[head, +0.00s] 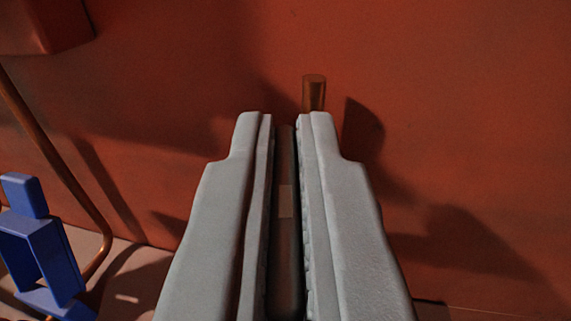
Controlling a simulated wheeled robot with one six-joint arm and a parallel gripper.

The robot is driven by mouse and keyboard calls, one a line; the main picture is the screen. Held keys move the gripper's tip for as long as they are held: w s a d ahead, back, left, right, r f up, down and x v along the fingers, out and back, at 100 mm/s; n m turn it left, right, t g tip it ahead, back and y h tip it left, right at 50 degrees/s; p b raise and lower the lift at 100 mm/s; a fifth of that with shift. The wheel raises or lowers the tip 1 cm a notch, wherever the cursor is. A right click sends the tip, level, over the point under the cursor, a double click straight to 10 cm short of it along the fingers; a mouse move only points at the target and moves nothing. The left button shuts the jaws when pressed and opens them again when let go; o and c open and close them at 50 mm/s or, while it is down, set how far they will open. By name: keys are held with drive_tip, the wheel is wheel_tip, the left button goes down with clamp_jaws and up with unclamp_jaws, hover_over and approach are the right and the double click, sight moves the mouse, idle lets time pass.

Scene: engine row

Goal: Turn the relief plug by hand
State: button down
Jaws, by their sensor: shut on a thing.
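My gripper (286,121) points at a red-orange wall, with its two pale grey fingers close together. The fingers are shut on a narrow dark brown bar (286,240) with a small lighter patch on it. This bar appears to be the relief plug's grip; the fingers hide most of its sides, and where it joins the wall is hidden. A short copper-coloured stub (314,93) shows just beyond the right fingertip. I cannot tell whether the stub is joined to the held bar.
The red-orange wall (450,110) fills most of the view. A copper pipe (58,160) runs down the left side and bends near the floor. A blue bracket-like object (62,262) is at lower left. A red block (45,22) juts out at upper left. The right side is clear.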

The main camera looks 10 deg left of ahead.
drive_tip(key=shift+r+m+t+h, duration=0.15)
drive_tip(key=shift+m+h, duration=0.85)
drive_tip(key=shift+h, duration=0.55)
drive_tip(key=shift+r+m+t+h, duration=0.15)
drive_tip(key=shift+m+h, duration=0.85)
drive_tip(key=shift+h, duration=0.55)
drive_tip(key=shift+m+h, duration=0.5)
drive_tip(key=shift+h, duration=0.3)
drive_tip(key=c, duration=1.6)
unclamp_jaws()
drive_tip(key=shift+d+f, duration=0.1)
drive_tip(key=shift+d, duration=0.05)
drive_tip(key=shift+s+f, duration=0.1)
drive_tip(key=s+a, duration=0.1)
drive_tip(key=s, duration=0.4)
drive_tip(key=s+a, duration=0.1)
drive_tip(key=s, duration=0.5)
drive_tip(key=s+a, duration=0.1)
drive_tip(key=s, duration=0.5)
drive_tip(key=shift+a, duration=0.15)
